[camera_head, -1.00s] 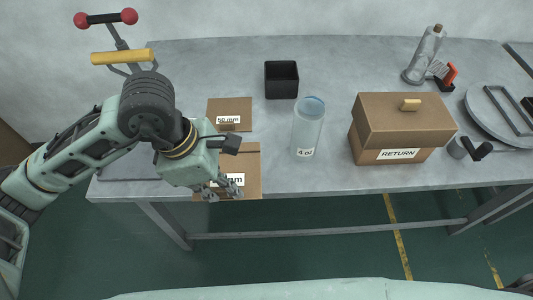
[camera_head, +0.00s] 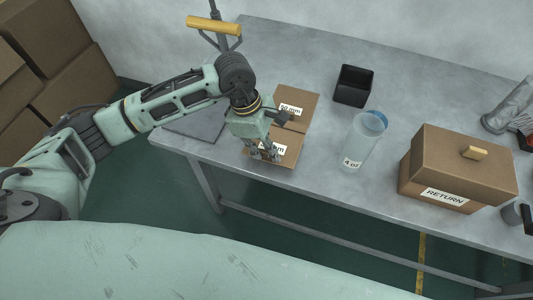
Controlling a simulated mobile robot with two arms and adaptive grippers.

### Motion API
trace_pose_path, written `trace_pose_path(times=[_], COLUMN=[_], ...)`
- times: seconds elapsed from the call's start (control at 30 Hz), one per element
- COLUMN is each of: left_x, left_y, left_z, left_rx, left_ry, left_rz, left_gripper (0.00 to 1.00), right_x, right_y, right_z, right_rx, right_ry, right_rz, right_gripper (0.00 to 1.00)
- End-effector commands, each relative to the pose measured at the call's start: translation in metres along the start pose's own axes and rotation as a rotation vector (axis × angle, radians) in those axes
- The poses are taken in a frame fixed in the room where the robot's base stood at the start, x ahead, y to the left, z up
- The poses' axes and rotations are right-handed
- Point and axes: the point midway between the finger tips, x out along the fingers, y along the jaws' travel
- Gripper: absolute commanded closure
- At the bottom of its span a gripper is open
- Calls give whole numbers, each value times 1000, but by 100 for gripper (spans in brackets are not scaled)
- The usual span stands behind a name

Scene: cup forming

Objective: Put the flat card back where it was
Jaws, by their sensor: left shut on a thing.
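A brown flat card (camera_head: 291,151) with a white label lies or hangs just above the table's front edge, left of the middle. My left gripper (camera_head: 264,155) points down over its left part and is shut on it. The gripper hides part of this card and of its label; only the "mm" ending can be read. A second brown card (camera_head: 308,107) labelled "50 mm" is just behind it on the grey table (camera_head: 395,185). I cannot tell whether the two cards touch. My right gripper is not in view.
A clear "4 oz" cup (camera_head: 360,145) stands right of the cards. A black open bin (camera_head: 354,86) is behind it. A brown "RETURN" box (camera_head: 458,170) stands further right. A dark flat plate (camera_head: 197,126) lies left. Cardboard boxes (camera_head: 50,50) are stacked beyond the table's left.

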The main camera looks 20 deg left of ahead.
Motion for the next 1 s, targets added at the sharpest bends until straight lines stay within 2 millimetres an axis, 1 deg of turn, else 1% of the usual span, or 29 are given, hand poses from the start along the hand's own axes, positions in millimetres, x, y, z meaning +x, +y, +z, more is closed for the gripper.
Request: trace_pose_path(times=[0.07,0.23,0.33,0.57,0.7,0.73,0.93,1.0], left_x=[4,26,37,39,43,42,41,41], left_y=[0,-1,-1,0,0,0,0,0], left_z=[-1,-8,-10,-11,-12,-12,-12,-12], left_rx=[-1,-3,-1,0,0,0,-1,-1], left_ry=[-1,1,0,0,0,0,0,0], left_rz=[-2,-5,-3,0,0,0,0,0], left_gripper=[100,100,100,100,100,90,72,72], right_x=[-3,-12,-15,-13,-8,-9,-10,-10], right_y=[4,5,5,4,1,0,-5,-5], right_z=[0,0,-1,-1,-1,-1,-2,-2], right_rx=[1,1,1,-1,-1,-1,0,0], right_ry=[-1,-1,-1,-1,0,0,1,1], right_rz=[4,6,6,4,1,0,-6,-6], right_gripper=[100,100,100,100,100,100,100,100])
